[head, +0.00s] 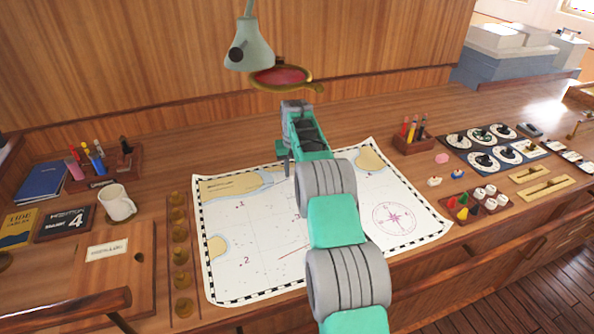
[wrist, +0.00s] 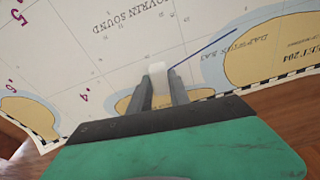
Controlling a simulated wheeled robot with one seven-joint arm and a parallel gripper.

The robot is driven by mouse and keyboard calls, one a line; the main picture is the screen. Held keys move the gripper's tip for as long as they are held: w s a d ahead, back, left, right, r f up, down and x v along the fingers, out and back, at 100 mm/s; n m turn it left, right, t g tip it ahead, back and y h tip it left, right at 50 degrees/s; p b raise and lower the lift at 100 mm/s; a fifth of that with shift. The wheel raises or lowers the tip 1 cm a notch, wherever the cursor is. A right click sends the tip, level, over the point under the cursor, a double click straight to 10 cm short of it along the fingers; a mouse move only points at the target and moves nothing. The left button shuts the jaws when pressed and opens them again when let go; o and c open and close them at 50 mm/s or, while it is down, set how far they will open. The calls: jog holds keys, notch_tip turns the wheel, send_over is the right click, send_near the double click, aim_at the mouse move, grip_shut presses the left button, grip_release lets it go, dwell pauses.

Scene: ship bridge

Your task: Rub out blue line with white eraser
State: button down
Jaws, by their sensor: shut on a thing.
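A white eraser (wrist: 157,70) is held between the fingertips of my gripper (wrist: 160,74), which is shut on it. A straight blue line (wrist: 205,49) runs on the chart in the wrist view, from close beside the right fingertip up and to the right. The eraser is just left of the line's near end; I cannot tell whether it touches the paper. In the head view my gripper (head: 284,160) points down over the far middle of the chart (head: 250,275). The eraser and the blue line cannot be made out there.
A lamp (head: 249,49) and a red-lensed magnifier (head: 280,78) are behind my arm. A pen holder (head: 415,140) and a tray of coloured pieces (head: 474,205) stand right of the chart. A mug (head: 117,203) and a row of brass weights (head: 180,255) are left. A short red line (head: 292,249) marks the chart.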

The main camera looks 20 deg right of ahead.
aim_at(267, 188)
jog(key=shift+a+f, duration=0.1)
jog(key=shift+s+a+b, duration=0.2)
jog(key=shift+a+b, duration=0.2)
jog(key=shift+a, duration=0.7)
jog(key=shift+a, duration=0.1)
jog(key=shift+s+a+b, duration=0.15)
jog(key=shift+a+b, duration=0.3)
jog(key=shift+a, duration=0.7)
jog(key=shift+s+a+b, duration=0.15)
jog(key=shift+a+b, duration=0.2)
jog(key=shift+a, duration=0.95)
jog(key=shift+s+a, duration=0.2)
jog(key=shift+a, duration=1.05)
jog(key=shift+b, duration=0.3)
